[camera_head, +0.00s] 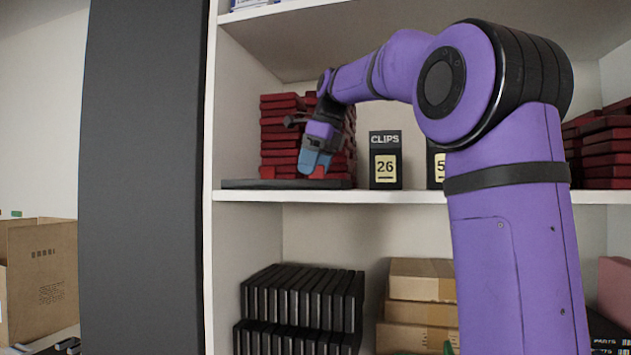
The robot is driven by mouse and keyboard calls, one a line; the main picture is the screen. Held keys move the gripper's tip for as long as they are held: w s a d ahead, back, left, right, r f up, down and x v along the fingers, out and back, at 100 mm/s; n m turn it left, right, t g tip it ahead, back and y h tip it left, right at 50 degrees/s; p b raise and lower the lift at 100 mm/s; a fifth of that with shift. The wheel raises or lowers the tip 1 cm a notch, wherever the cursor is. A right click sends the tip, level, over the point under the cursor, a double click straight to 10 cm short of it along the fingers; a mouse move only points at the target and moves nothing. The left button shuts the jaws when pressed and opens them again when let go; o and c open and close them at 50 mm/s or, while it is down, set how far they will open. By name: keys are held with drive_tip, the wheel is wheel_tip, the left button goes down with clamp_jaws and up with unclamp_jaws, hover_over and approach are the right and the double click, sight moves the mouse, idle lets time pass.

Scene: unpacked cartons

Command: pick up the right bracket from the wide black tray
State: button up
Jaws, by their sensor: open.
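A thin, wide black tray (240,184) lies on the upper shelf at its left end. My gripper (314,174) reaches down over the right part of this tray, with its blue fingers pointing downward and slightly left. Its jaws are open. Red shows between and beside the fingertips, but I cannot tell whether it is a bracket or the red stack behind. No right bracket can be made out clearly.
Red stacked boxes (281,128) stand close behind my gripper. A black CLIPS box marked 26 (386,160) stands to the right, with another beside it. The shelf's left wall (238,110) is near. Black binders (300,297) and cartons (420,290) fill the shelf below.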

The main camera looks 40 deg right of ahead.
drive_tip(key=shift+x, duration=1)
drive_tip(key=c, duration=1)
drive_tip(key=shift+r, duration=0.1)
